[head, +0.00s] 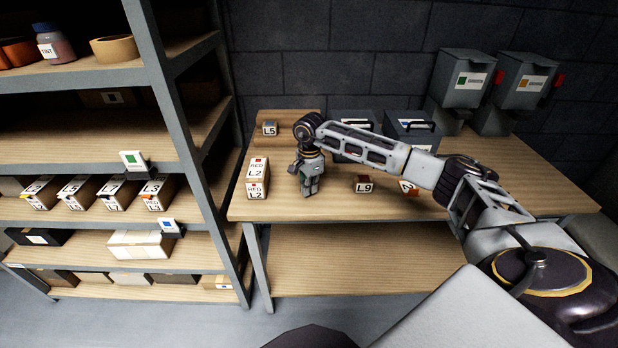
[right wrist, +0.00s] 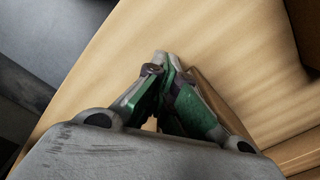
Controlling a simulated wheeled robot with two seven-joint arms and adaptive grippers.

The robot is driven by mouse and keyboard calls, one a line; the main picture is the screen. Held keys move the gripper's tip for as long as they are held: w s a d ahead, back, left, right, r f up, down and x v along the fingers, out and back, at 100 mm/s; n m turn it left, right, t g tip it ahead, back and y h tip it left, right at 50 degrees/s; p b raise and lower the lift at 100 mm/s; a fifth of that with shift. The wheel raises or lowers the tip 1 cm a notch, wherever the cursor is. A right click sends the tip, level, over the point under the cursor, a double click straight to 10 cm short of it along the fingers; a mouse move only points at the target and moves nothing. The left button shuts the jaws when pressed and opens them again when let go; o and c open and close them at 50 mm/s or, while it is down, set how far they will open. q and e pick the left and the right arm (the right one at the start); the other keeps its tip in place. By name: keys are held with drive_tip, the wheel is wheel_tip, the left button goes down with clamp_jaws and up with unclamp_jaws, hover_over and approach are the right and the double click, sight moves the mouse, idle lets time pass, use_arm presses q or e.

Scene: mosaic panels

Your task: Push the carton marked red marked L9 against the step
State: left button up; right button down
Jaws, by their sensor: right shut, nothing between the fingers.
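The L9 carton (head: 364,184) is a small brown box with a red mark and a white label, on the table in the head view. My right gripper (head: 309,192) points down over the table, to the left of the L9 carton and apart from it. Its green-padded fingers are shut and empty, as the right wrist view shows (right wrist: 160,62). A low wooden step (head: 297,118) lies at the table's back left, partly hidden by my wrist. I do not see my left gripper.
An L5 carton (head: 269,128) is at the step. Another carton (head: 409,187) lies right of L9, partly under my arm. Dark bins (head: 407,131) stand behind; a stocked shelf (head: 188,165) is left.

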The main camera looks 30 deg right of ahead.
drive_tip(key=shift+w+d+b, duration=0.3)
drive_tip(key=shift+w+d, duration=0.2)
drive_tip(key=shift+w, duration=0.25)
drive_tip(key=shift+w+d+b, duration=0.3)
drive_tip(key=shift+w+d, duration=0.15)
drive_tip(key=shift+w, duration=0.3)
idle(1.0)
drive_tip(key=shift+s+a, duration=0.15)
drive_tip(key=shift+s, duration=0.1)
drive_tip(key=shift+s+a, duration=0.25)
drive_tip(key=shift+s, duration=0.05)
drive_tip(key=shift+s+a+p, duration=0.1)
drive_tip(key=shift+s+p, duration=0.1)
drive_tip(key=shift+p, duration=0.1)
drive_tip(key=shift+s+a, duration=0.1)
drive_tip(key=shift+s+a, duration=0.2)
drive_tip(key=shift+s, duration=0.2)
